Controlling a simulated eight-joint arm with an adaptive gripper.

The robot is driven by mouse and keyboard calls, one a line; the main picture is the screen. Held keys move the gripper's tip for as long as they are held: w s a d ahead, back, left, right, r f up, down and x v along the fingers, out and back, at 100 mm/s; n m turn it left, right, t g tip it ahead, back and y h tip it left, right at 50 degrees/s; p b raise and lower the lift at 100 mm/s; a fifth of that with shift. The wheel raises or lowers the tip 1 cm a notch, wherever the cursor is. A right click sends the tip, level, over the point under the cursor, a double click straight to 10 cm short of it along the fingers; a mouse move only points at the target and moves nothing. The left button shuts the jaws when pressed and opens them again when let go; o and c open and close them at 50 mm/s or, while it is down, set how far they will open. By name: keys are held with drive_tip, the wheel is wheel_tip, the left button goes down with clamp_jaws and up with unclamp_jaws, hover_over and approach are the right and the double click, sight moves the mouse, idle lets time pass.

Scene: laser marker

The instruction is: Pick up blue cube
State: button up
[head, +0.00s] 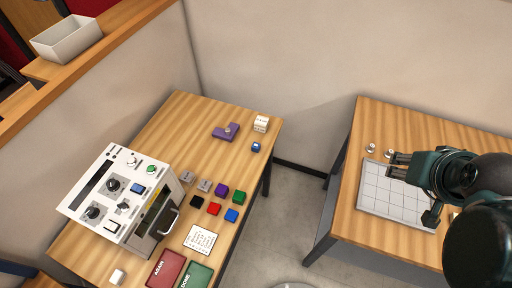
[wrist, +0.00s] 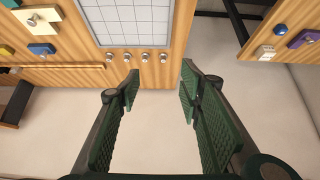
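A blue cube (head: 231,215) sits on the left table, at the right end of a group of coloured cubes, below a green cube (head: 239,196) and right of a red cube (head: 214,209). My gripper (head: 390,165) is over the right table in the head view, well away from the blue cube. In the wrist view its two green fingers (wrist: 160,88) are spread apart with nothing between them. A blue block also shows at right in the wrist view (wrist: 281,29), likely the smaller one.
A white machine (head: 125,200) stands on the left table (head: 170,125). Purple and black cubes, a purple bracket (head: 226,131), a white block (head: 261,123) and red and green pads are also there. A gridded plate (head: 395,195) lies on the right table. A floor gap separates the tables.

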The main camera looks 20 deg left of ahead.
drive_tip(key=w+a+n+g+y, duration=0.1)
drive_tip(key=w+a+n+g, duration=0.1)
drive_tip(key=w+a+n, duration=0.5)
drive_tip(key=n+g, duration=0.5)
drive_tip(key=n, duration=0.6)
approach(256, 146)
drive_tip(key=shift+w+f+h, duration=0.35)
drive_tip(key=shift+w+h, duration=0.05)
drive_tip(key=shift+s+a+f, duration=0.15)
drive_tip(key=shift+a+f, duration=0.2)
drive_tip(key=shift+a, duration=0.05)
drive_tip(key=shift+f, duration=0.1)
drive_tip(key=shift+f+b, duration=0.3)
drive_tip(key=shift+f, duration=0.9)
